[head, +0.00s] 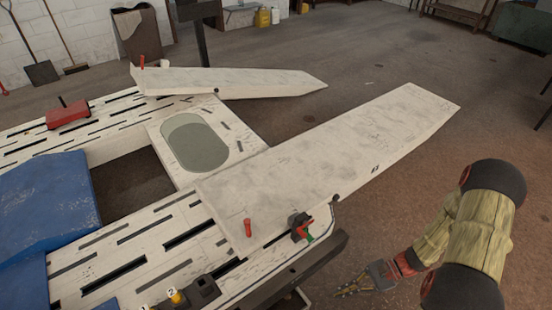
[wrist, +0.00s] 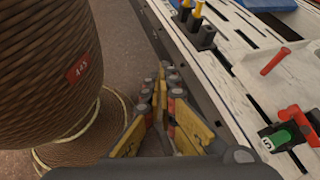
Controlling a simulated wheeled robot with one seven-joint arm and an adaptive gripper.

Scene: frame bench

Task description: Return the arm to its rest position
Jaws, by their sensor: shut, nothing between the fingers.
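My gripper (head: 352,287) hangs low at the end of my arm, to the right of the bench's near edge, over the floor in the head view. In the wrist view my gripper (wrist: 162,82) has its yellow and grey fingers together with nothing between them. It points along the dark edge of the bench and appears apart from it. My arm shows at the right of the head view, wrapped in a yellowish cover with dark joints.
The white slotted bench (head: 190,263) carries long ramp-like boards, a blue cover (head: 45,210), a red-handled clamp (head: 301,228) and a red peg (head: 247,228). A large brown ribbed spool (wrist: 45,70) stands left of my gripper.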

